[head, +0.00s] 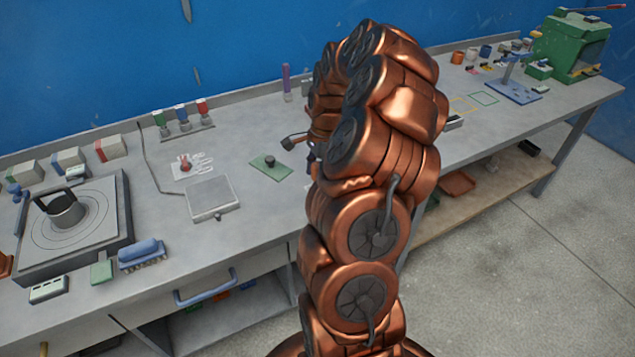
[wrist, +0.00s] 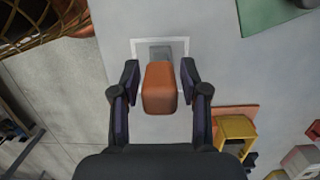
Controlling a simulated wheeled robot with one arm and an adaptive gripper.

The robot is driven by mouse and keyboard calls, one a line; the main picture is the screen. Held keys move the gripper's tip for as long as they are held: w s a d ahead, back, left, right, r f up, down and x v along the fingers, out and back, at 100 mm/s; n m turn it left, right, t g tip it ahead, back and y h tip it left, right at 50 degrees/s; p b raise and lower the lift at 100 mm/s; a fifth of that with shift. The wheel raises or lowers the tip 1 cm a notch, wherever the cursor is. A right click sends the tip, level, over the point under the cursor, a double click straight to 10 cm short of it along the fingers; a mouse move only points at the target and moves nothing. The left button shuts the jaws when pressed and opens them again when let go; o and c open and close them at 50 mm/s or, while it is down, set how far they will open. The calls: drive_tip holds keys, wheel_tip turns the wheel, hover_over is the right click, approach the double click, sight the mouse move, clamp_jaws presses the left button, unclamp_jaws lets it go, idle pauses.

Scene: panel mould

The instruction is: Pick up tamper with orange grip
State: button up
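In the wrist view, the tamper's orange grip (wrist: 160,88) is a rounded block with a grey part (wrist: 160,52) showing beyond it. It stands within a white outlined square (wrist: 184,44) on the grey bench top. My gripper (wrist: 160,75) is open, with one dark finger on each side of the orange grip. A narrow gap shows between each fingertip and the grip. In the head view, my copper-coloured arm hides the tamper and most of my gripper.
In the wrist view, a yellow object (wrist: 234,133) stands at right, and a green mat (wrist: 270,16) lies at upper right. The bench edge is at left. In the head view, a grey plate (head: 211,194) lies left of my arm, and a green machine (head: 572,47) stands at far right.

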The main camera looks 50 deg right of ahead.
clamp_jaws()
